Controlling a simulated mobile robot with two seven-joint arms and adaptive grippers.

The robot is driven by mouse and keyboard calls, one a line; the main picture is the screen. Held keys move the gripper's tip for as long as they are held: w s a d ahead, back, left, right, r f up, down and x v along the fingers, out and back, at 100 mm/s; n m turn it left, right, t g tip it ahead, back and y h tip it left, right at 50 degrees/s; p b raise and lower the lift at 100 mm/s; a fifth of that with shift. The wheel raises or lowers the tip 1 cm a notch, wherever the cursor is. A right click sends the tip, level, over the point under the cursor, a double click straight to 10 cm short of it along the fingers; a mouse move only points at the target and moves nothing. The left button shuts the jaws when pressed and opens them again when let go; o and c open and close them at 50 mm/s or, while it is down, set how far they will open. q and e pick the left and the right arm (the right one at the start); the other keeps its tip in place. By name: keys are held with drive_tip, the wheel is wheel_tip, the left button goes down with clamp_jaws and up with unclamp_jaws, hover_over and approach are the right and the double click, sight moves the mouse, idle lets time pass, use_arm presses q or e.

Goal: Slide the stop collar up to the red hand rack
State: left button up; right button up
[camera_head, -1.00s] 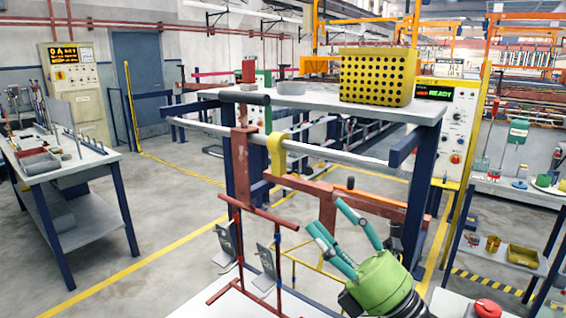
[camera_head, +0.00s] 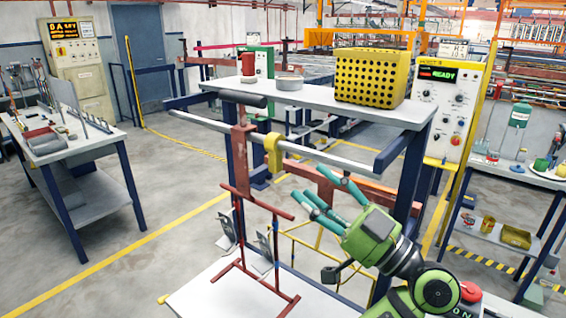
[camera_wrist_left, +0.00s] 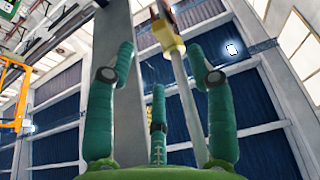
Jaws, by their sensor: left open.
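The stop collar (camera_head: 273,151) is a yellow block around the silver rail (camera_head: 330,161) below the white shelf. The red hand rack (camera_head: 240,160) hangs from the rail to its left, with a short gap between them. Its frame reaches down to the white bench. My left gripper (camera_head: 328,196), green with teal fingers, is open and empty, below and right of the collar. In the left wrist view, a yellow piece that looks like the collar (camera_wrist_left: 170,42) shows beyond the spread fingers (camera_wrist_left: 160,85). My right gripper is out of view.
The white shelf (camera_head: 310,97) above the rail holds a perforated yellow box (camera_head: 373,79), a red can (camera_head: 248,64) and a grey dish (camera_head: 289,82). A blue post (camera_head: 407,195) stands right of my gripper. A red button (camera_head: 468,290) is at lower right.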

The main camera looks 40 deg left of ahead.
sight(282, 164)
use_arm(q)
drive_tip(key=p+x, duration=0.2)
drive_tip(key=x, duration=0.3)
drive_tip(key=shift+a+r, duration=0.2)
drive_tip(key=shift+r, duration=0.05)
drive_tip(key=shift+s+a+r+p, duration=0.1)
drive_tip(key=shift+s+a+p, duration=0.05)
drive_tip(key=shift+a+p, duration=0.4)
clamp_jaws()
